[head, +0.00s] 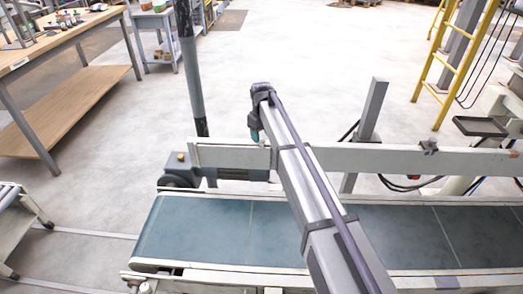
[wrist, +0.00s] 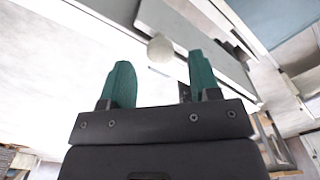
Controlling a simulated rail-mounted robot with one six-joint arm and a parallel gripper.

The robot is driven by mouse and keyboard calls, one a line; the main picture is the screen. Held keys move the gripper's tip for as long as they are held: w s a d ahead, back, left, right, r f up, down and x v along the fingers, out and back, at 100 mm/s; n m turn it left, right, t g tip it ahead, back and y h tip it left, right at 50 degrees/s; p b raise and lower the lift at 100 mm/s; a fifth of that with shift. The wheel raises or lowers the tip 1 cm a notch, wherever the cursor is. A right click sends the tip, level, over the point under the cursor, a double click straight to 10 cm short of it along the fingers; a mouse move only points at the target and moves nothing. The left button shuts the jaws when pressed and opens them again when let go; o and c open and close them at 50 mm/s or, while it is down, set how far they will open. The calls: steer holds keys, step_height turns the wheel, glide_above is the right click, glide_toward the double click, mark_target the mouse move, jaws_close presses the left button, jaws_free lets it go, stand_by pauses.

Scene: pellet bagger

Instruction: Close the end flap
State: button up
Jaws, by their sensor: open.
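My gripper (wrist: 152,85) has two green fingers, spread apart with nothing between them that I can see gripped. A round pale knob (wrist: 160,48) shows beyond the fingertips, in line with the gap; I cannot tell how far off it is. A grey panel (wrist: 200,45) lies beside the knob. I cannot tell for sure whether this panel is the end flap. In the head view, a green fingertip of my gripper (head: 255,134) shows above the pale far side rail (head: 230,155) of the conveyor; the rest is hidden by my arm.
The blue-green conveyor belt (head: 205,228) runs across the front. A dark post (head: 190,75) stands behind its left end, near a grey motor (head: 190,172). A wooden workbench (head: 85,30) is at left. The floor beyond is mostly clear up to a yellow ladder (head: 437,65).

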step_height(320, 180, down, 3)
steer(key=shift+b, duration=0.7)
steer(key=shift+r, duration=0.15)
jaws_close()
